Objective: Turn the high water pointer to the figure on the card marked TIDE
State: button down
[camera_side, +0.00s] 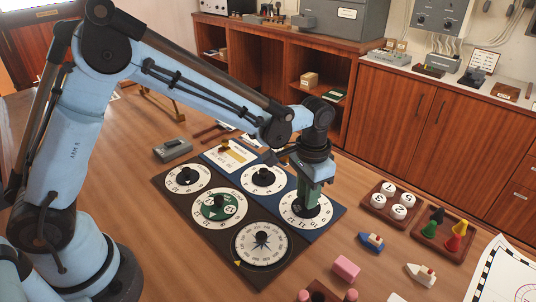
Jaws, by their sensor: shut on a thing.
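A dark board (170,202) with round dials lies on the table, with a blue panel (335,214) along its far right side. My gripper (308,208) points down over the right-hand white dial (294,219) on the blue panel and is shut on its dark centre knob, which the gripper mostly hides. Another white dial (280,186) with a black knob is beside it on the blue panel. A white card (229,156) with a yellow patch lies at the board's far end. Its writing is too small to read, and I cannot tell which dial is marked high water.
The dark board also holds a white dial (187,191), a green-centred dial (219,219) and a compass dial (259,261). Right of the board are a tray of numbered discs (377,207), a tray of coloured pawns (430,248), small boats (371,242) and a pink block (345,268).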

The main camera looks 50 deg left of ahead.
dwell(0.4)
jog(key=c, duration=0.9)
grip_release()
notch_tip(320, 180, up, 12)
jog(key=shift+r, duration=0.1)
jog(key=shift+a, duration=0.1)
jog(key=s+a+n+t, duration=0.1)
jog(key=s+a+t, duration=0.1)
jog(key=s+a, duration=0.2)
jog(key=s+a+n+t, duration=0.1)
jog(key=s+a+t, duration=0.1)
jog(key=s+a, duration=0.2)
jog(key=s+a+f+n+t, duration=0.1)
jog(key=s+a+t, duration=0.2)
jog(key=s+a, duration=0.1)
jog(key=shift+s+a+f+n, duration=0.1)
jog(key=shift+s+a+n, duration=0.25)
jog(key=shift+s, duration=0.4)
